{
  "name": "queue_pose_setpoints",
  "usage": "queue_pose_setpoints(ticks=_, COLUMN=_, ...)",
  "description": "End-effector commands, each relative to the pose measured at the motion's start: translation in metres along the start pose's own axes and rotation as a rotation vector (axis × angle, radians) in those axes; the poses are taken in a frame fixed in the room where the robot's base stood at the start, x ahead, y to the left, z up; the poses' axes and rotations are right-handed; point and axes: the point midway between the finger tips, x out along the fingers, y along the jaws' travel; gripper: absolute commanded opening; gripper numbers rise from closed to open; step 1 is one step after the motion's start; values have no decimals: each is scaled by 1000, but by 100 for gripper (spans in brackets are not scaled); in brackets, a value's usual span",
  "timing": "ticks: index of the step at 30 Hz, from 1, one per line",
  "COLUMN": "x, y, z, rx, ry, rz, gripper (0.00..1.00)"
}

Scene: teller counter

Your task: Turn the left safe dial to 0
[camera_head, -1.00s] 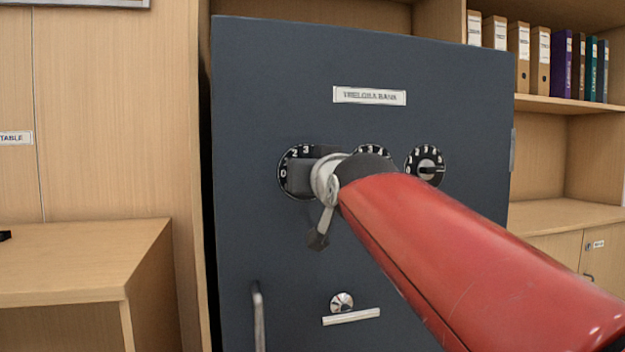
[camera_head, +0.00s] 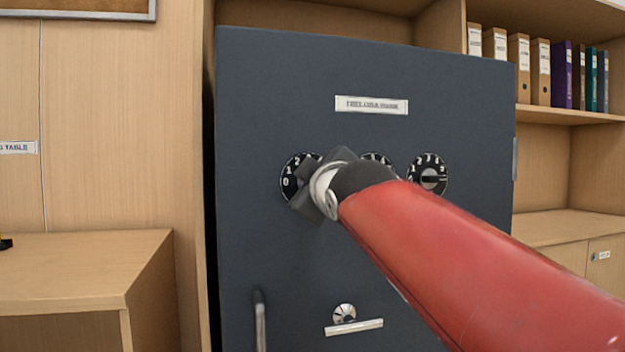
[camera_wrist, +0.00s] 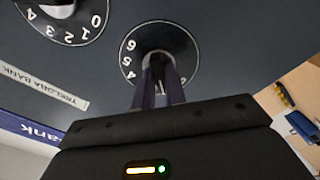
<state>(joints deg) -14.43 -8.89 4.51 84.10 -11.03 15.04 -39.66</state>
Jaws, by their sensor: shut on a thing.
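The left safe dial (camera_head: 288,183) is a black disc with white numbers on the dark blue-grey safe door (camera_head: 270,110). My gripper covers most of it in the head view. In the wrist view the left dial (camera_wrist: 128,50) shows, and my gripper (camera_wrist: 158,75) is shut on its central knob. The knob's pointer setting is hidden by the fingers. The middle dial (camera_head: 378,159) is mostly behind my arm in the head view; a neighbouring dial also shows in the wrist view (camera_wrist: 78,32). The right dial (camera_head: 428,166) is in plain sight, its knob lying about level.
A vertical handle (camera_head: 260,320) and a small round knob (camera_head: 344,312) above a pale bar sit low on the door. A name plate (camera_head: 371,105) is above the dials. A wooden desk (camera_head: 80,265) stands left; shelves with binders (camera_head: 540,70) stand right.

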Motion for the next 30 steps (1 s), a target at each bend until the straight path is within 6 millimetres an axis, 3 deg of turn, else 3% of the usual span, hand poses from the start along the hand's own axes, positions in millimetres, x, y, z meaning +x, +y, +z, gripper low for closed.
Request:
queue_pose_setpoints(ticks=15, x=0, y=-2, z=-1, rx=-460, ry=0, rz=-3, gripper=0)
queue_pose_setpoints(ticks=30, x=0, y=-4, z=1, rx=-680, ry=0, rz=-3, gripper=0)
